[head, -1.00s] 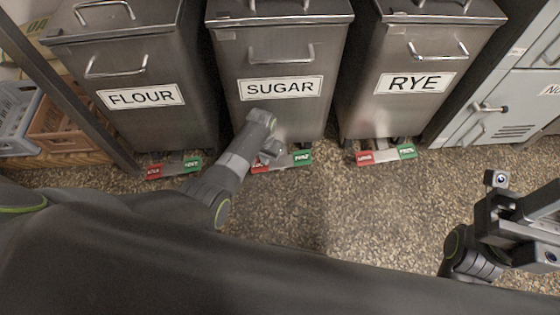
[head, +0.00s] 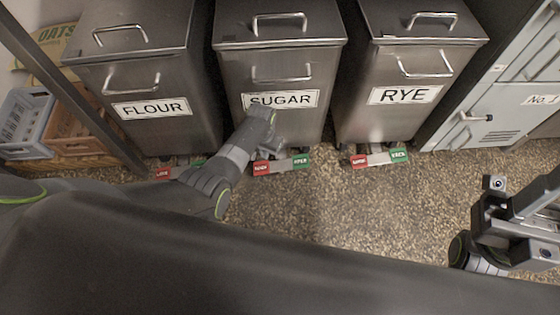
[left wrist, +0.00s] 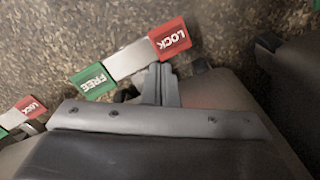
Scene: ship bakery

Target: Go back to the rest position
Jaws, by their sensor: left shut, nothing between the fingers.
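My left arm reaches in from the left in the head view and ends low in front of the SUGAR bin (head: 284,85). In the left wrist view my left gripper (left wrist: 158,84) is shut and empty, its fingertips close to the red LOCK end of a red-and-green pedal (left wrist: 125,60). I cannot tell whether they touch it.
The FLOUR bin (head: 155,90) and RYE bin (head: 405,85) flank the SUGAR bin, with lock pedals at their feet. A grey locker (head: 510,100) stands at the right. Crates (head: 75,133) sit at the left. Speckled floor (head: 345,205) is clear before the bins.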

